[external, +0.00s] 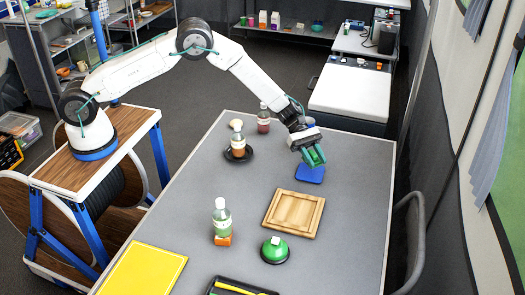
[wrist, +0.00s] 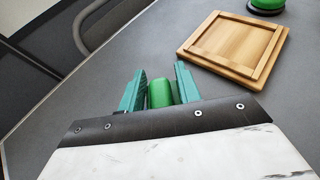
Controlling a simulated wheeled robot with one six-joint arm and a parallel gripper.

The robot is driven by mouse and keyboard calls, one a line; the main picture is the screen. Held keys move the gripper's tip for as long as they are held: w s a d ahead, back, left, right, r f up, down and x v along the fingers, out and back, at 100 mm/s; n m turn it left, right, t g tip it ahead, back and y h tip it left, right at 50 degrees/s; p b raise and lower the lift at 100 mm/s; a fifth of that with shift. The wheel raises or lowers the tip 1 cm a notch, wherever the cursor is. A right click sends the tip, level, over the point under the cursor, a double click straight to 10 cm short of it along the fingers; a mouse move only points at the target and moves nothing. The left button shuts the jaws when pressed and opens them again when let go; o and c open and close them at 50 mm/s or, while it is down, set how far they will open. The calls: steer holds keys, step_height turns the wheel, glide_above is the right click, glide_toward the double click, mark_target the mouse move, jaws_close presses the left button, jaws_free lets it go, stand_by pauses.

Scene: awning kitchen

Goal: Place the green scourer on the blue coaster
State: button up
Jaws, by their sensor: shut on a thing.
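My gripper (external: 314,157) is at the right side of the grey table, its fingers pointing down. It is shut on the green scourer (wrist: 160,93), which shows as a rounded green piece between the teal fingers in the wrist view. In the external view the scourer is mostly hidden by the fingers. The blue coaster (external: 310,175) lies flat on the table just below the fingertips, partly covered by them. I cannot tell whether the scourer touches the coaster. The coaster does not show in the wrist view.
A wooden tray (external: 293,214) lies close in front of the coaster. A green-topped object (external: 275,249), a bottle (external: 222,218) and a yellow board (external: 145,270) are nearer the front. A black saucer (external: 247,157) and a dark red bottle (external: 264,120) stand left of my gripper.

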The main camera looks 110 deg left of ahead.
mark_target(313, 175)
steer(key=shift+f, duration=2.1)
steer(key=o, duration=0.9)
steer(key=shift+f, duration=0.1)
steer(key=shift+o, duration=0.2)
steer(key=shift+r, duration=0.2)
steer(key=v, duration=1.2)
steer(key=shift+f, duration=0.15)
